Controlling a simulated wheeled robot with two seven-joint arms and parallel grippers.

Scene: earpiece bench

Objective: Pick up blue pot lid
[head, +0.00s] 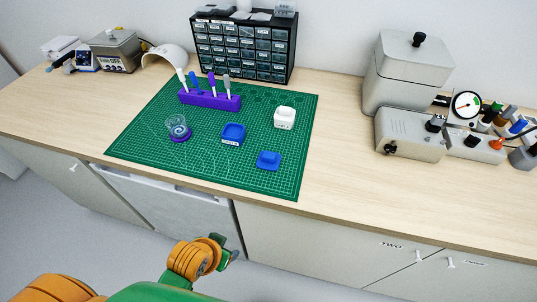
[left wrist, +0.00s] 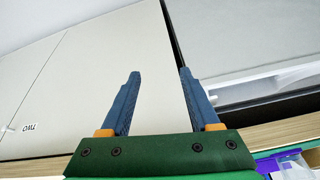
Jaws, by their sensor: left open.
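The blue pot lid (head: 268,160) lies on the green cutting mat (head: 208,171), toward its front right part. It is a flat square piece with a raised block on top. The open blue pot (head: 232,135) stands just behind it and to its left, apart from it. My left gripper (head: 233,255) is low in front of the bench, well away from the lid. In the left wrist view my left gripper (left wrist: 157,73) has its two blue fingers spread, with nothing between them. The lid cannot be made out there. My right gripper is out of view.
On the mat are a white pot (head: 285,118), a purple pen rack (head: 209,98) and a clear cup on a purple base (head: 179,130). A drawer cabinet (head: 245,46) stands behind. Grey machines (head: 408,136) stand at right. The bench front edge lies between my gripper and the mat.

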